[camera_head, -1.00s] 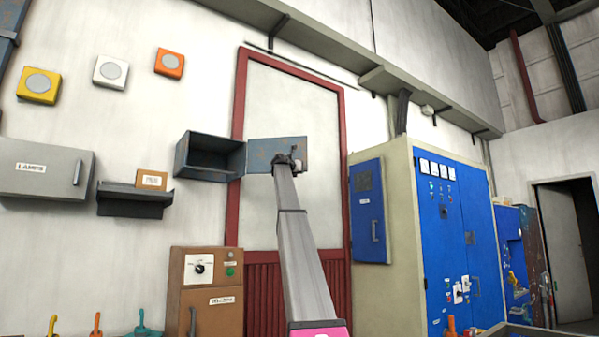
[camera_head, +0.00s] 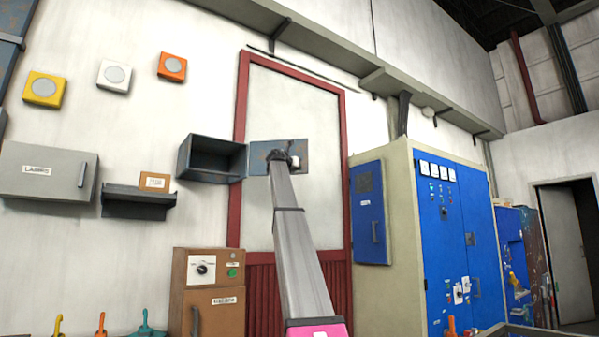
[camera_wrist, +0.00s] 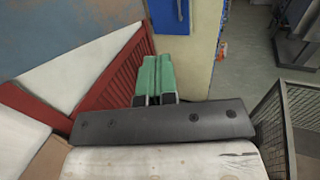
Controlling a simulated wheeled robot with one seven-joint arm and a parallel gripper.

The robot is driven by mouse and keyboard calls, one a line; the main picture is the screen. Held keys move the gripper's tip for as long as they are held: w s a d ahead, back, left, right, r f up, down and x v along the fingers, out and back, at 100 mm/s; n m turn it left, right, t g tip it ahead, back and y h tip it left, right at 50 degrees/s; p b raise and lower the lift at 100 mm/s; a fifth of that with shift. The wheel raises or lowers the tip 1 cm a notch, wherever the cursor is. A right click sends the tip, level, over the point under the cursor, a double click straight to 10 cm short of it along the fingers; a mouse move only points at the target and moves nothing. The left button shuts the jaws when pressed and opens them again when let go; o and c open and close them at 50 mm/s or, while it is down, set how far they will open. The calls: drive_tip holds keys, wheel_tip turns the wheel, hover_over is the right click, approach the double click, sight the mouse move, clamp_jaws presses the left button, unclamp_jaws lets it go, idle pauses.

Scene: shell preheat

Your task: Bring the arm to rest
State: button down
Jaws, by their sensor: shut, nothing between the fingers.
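My arm reaches up and away in the head view, and its far end with my gripper (camera_head: 285,156) is in front of the open door (camera_head: 262,160) of a small blue-grey wall box (camera_head: 210,143). In the wrist view the two green fingers of my gripper (camera_wrist: 154,72) lie side by side, shut and empty. The blue-grey door fills the upper left of the wrist view (camera_wrist: 60,35), apart from the fingers. The gripper itself is small and hard to make out in the head view.
A blue electrical cabinet (camera_head: 462,245) with a small blue side box (camera_head: 370,212) stands right of the arm. A brown control box (camera_head: 208,295), a shelf (camera_head: 137,203) and a grey lamp box (camera_head: 45,172) are left. A mesh cage (camera_wrist: 285,125) is at right in the wrist view.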

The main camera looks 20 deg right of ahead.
drive_tip(key=a+f+m+g+y, duration=0.1)
drive_tip(key=a+f+m+y, duration=0.2)
drive_tip(key=f, duration=1.7)
drive_tip(key=a+f+m+y, duration=0.2)
drive_tip(key=a+f, duration=0.2)
drive_tip(key=f, duration=1.5)
drive_tip(key=s+a+f+m+g+y, duration=0.1)
drive_tip(key=s+a+f+m, duration=0.1)
drive_tip(key=f, duration=0.9)
drive_tip(key=s+a+f+m+g+y, duration=0.1)
drive_tip(key=s+a+f+m, duration=0.15)
drive_tip(key=f, duration=0.75)
drive_tip(key=s+a+f+m+g+y, duration=0.1)
drive_tip(key=s+a+f, duration=0.1)
drive_tip(key=f, duration=0.9)
drive_tip(key=s+a+f+m+g+y, duration=0.1)
drive_tip(key=s+a+f+m+y, duration=0.2)
drive_tip(key=s+f, duration=0.7)
drive_tip(key=s+a+f+m+g, duration=0.2)
drive_tip(key=s+a+f+m, duration=0.4)
drive_tip(key=f, duration=0.8)
drive_tip(key=s+a+f+m+g+y, duration=0.1)
drive_tip(key=s+a+f+m, duration=0.1)
drive_tip(key=s+f, duration=0.6)
drive_tip(key=s+a+f+m+g+y, duration=0.2)
drive_tip(key=s+f, duration=0.7)
drive_tip(key=s, duration=0.8)
drive_tip(key=shift+s+a+m+g+y, duration=0.15)
drive_tip(key=shift+a+m+g+y, duration=0.15)
drive_tip(key=shift+a+m, duration=0.65)
